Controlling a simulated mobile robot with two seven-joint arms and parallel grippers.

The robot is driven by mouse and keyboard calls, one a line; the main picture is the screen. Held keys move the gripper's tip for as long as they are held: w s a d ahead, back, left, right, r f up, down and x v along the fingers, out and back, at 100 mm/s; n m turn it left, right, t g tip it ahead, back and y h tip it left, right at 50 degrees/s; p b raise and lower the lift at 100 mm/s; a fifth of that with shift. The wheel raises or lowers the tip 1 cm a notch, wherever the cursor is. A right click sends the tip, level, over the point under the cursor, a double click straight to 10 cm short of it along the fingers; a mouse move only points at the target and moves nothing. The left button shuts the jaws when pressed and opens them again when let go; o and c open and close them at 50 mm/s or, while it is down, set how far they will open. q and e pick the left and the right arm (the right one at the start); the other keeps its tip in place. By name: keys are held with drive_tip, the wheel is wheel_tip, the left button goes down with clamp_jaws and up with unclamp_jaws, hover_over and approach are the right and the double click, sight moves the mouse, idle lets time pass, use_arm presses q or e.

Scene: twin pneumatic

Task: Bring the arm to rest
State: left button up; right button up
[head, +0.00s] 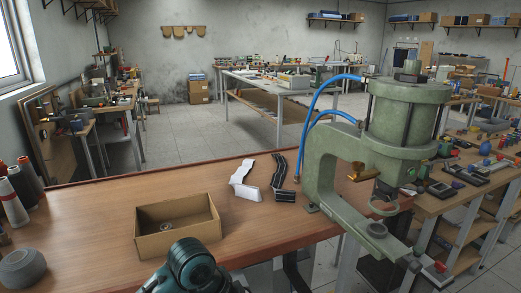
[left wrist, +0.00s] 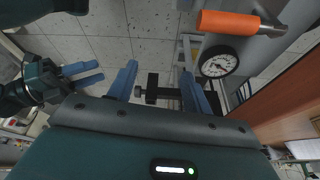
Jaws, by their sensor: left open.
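A dark teal arm link of mine (head: 190,265) shows at the bottom of the head view, over the front of the wooden table. No gripper shows in the head view. In the left wrist view my left gripper (left wrist: 158,68) has its two blue fingers spread wide. A black fitting with a knob (left wrist: 151,90) shows between and beyond them; I cannot tell its distance, and nothing is gripped. My right gripper (left wrist: 92,72) shows at the left of that view, its two blue fingers apart with nothing seen between them.
A green pneumatic press (head: 400,120) with blue hoses stands at the table's right end. An open cardboard box (head: 178,243) holds a small ring-like part. White (head: 243,180) and black (head: 281,172) parts lie nearby. The wrist view shows a gauge (left wrist: 219,63) and orange handle (left wrist: 228,23).

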use_arm(q)
drive_tip(key=s+a+f+n+t+y, duration=0.15)
drive_tip(key=s+a+f+n, duration=0.25)
drive_tip(key=s+a+n, duration=0.4)
drive_tip(key=s+a+f+n+t+y, duration=0.1)
drive_tip(key=s+a+f+n+y, duration=0.15)
drive_tip(key=s+a+n, duration=0.5)
drive_tip(key=w+d+f+m+t+h+p, duration=0.2)
drive_tip(key=w+d+m+t+h+p, duration=0.1)
drive_tip(key=d+t+p, duration=0.2)
drive_tip(key=shift+w+d+f+t+h, duration=0.15)
drive_tip(key=shift+d+f+t+h, duration=0.25)
drive_tip(key=shift+t, duration=0.55)
use_arm(e)
drive_tip(key=shift+s+d+r+g+h, duration=0.35)
drive_tip(key=shift+d+r, duration=0.2)
drive_tip(key=shift+d, duration=0.2)
use_arm(q)
drive_tip(key=shift+d+r, duration=0.1)
